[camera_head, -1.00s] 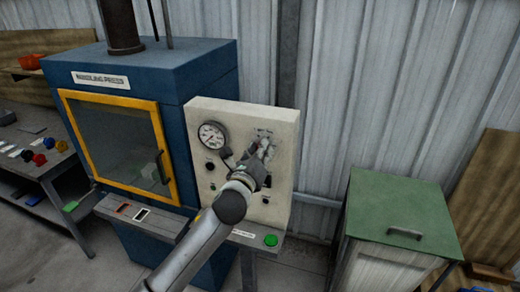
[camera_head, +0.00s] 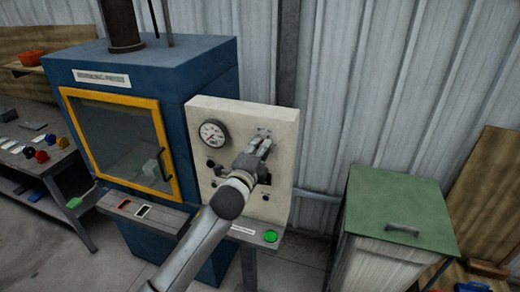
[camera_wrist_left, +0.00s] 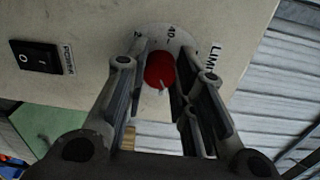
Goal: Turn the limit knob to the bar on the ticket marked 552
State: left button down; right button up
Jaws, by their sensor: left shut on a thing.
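The limit knob (camera_wrist_left: 159,70) is red with a pale pointer line and sits on a round white dial in the left wrist view. Part of the label "LIMIT" and a "40" mark show beside it. My left gripper (camera_wrist_left: 160,75) has its fingers on both sides of the knob, shut on it. In the head view my left gripper (camera_head: 262,147) is at the upper right of the cream control panel (camera_head: 230,118) and hides the knob. I cannot make out a ticket marked 552. My right gripper is not in view.
A pressure gauge (camera_head: 212,134) is on the panel left of my gripper. A power switch (camera_wrist_left: 40,56) is left of the knob. The blue press (camera_head: 160,75) stands left, a green-topped cabinet (camera_head: 400,205) right. A green button (camera_head: 270,236) is below.

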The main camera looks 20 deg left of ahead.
pick_arm(q)
jog(key=n, duration=1.1)
jog(key=shift+f+h+p, duration=0.1)
jog(key=shift+h+p, duration=0.2)
jog(key=shift+h, duration=0.1)
jog(key=shift+n, duration=0.4)
jog(key=c, duration=1.2)
grip_release()
jog(key=shift+a, duration=0.1)
jog(key=s, duration=1.2)
jog(key=shift+a, duration=0.35)
